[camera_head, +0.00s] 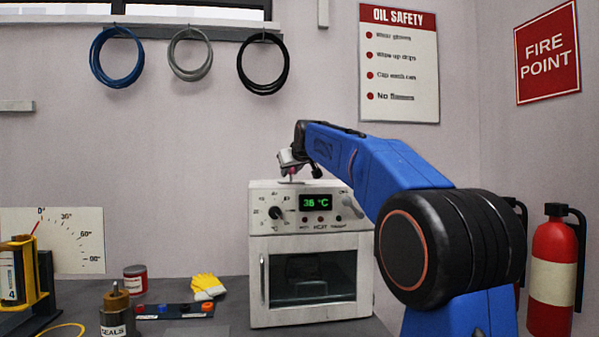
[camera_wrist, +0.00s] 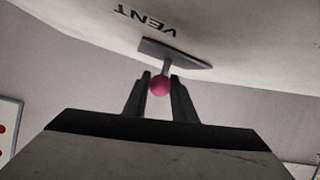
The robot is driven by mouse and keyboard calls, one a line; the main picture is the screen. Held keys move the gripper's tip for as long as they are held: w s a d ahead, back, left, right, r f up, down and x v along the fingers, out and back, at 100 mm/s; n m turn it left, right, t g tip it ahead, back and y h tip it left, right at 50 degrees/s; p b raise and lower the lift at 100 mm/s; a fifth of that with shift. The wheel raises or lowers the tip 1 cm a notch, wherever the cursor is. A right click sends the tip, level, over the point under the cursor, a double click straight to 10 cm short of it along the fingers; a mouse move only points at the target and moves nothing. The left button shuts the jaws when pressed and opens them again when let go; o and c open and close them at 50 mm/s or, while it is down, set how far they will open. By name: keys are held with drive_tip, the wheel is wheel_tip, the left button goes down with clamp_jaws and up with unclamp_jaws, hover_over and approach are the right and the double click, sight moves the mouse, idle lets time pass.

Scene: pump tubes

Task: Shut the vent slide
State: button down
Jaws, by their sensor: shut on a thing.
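The vent slide shows in the wrist view as a dark flat plate (camera_wrist: 175,54) on the oven's pale top, with a short stem and a pink ball knob (camera_wrist: 160,85). The word VENT is printed upside down beside it. My gripper (camera_wrist: 160,88) has its two dark fingers on either side of the knob, shut on it. In the head view my gripper (camera_head: 290,158) is above the top of the white oven (camera_head: 262,240), and a bit of the pink knob shows under it. The vent opening itself cannot be seen.
The oven's front has a dial, a green display reading 36 °C and a closed glass door. Fire extinguisher (camera_head: 552,270) stands at right.

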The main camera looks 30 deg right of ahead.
drive_tip(key=shift+a, duration=0.15)
drive_tip(key=c, duration=1.5)
unclamp_jaws()
drive_tip(key=shift+a, duration=0.15)
drive_tip(key=shift+o, duration=0.2)
drive_tip(key=v, duration=1.7)
drive_tip(key=shift+s, duration=0.15)
drive_tip(key=s+a+f+g, duration=0.3)
drive_tip(key=s+f, duration=1)
drive_tip(key=f, duration=0.5)
drive_tip(key=s+a+f+g+y, duration=0.1)
drive_tip(key=s+a+f, duration=0.3)
drive_tip(key=s+f, duration=0.8)
drive_tip(key=s+a+f+g+y, duration=0.1)
drive_tip(key=s+a+f+g, duration=0.2)
drive_tip(key=s+f, duration=1)
wheel_tip(320, 180, down, 11)
drive_tip(key=shift+s+a+m+g, duration=0.3)
drive_tip(key=shift+s+g, duration=0.1)
drive_tip(key=shift+g, duration=0.4)
